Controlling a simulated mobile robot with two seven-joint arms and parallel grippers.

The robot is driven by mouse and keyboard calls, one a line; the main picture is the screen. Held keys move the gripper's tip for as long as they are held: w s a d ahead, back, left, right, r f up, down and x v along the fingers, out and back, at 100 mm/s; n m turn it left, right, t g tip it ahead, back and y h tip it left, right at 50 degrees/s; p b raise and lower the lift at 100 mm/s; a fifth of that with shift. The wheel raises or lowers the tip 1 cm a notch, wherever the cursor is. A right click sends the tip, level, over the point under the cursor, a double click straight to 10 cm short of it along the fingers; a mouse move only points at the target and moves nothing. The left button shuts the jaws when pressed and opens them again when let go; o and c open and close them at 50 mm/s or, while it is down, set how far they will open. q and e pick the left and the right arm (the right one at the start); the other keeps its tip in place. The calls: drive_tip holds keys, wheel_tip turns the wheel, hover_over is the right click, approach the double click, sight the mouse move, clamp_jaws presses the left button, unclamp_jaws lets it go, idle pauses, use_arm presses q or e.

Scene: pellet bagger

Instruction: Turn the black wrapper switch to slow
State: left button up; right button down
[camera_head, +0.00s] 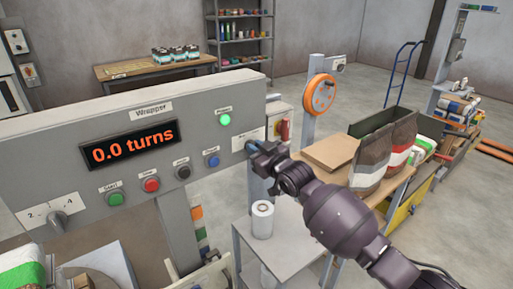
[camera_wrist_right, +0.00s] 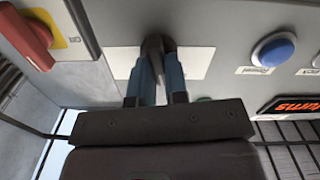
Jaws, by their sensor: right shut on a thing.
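The grey wrapper panel (camera_head: 60,150) stands across the left of the head view, with a display reading "0.0 turns" (camera_head: 130,145). My right gripper (camera_head: 253,147) is at the panel's right end, by a white label plate (camera_head: 246,133). In the right wrist view, the gripper (camera_wrist_right: 157,78) has its blue-grey fingers closed on the dark wrapper switch (camera_wrist_right: 154,44), which stands on the white plate (camera_wrist_right: 195,62). The fingers hide most of the switch, so its setting and the plate's lettering cannot be read. My left gripper is not in view.
Green (camera_head: 116,199), red (camera_head: 151,185), black (camera_head: 183,172) and blue (camera_head: 211,160) buttons line the panel. A grey selector knob (camera_head: 57,221) is at lower left. A red rotary handle (camera_wrist_right: 27,38) is close beside the gripper. A white roll (camera_head: 262,220) stands on the table below.

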drive_tip(key=n, duration=0.3)
drive_tip(key=shift+n+p, duration=0.3)
drive_tip(key=shift+p, duration=0.05)
idle(0.4)
drive_tip(key=c, duration=1.1)
unclamp_jaws()
drive_tip(key=shift+a, duration=0.1)
drive_tip(key=shift+c, duration=0.2)
drive_tip(key=shift+s, duration=0.1)
drive_tip(key=v, duration=1)
drive_tip(key=shift+s+d, duration=0.25)
drive_tip(key=shift+s, duration=0.05)
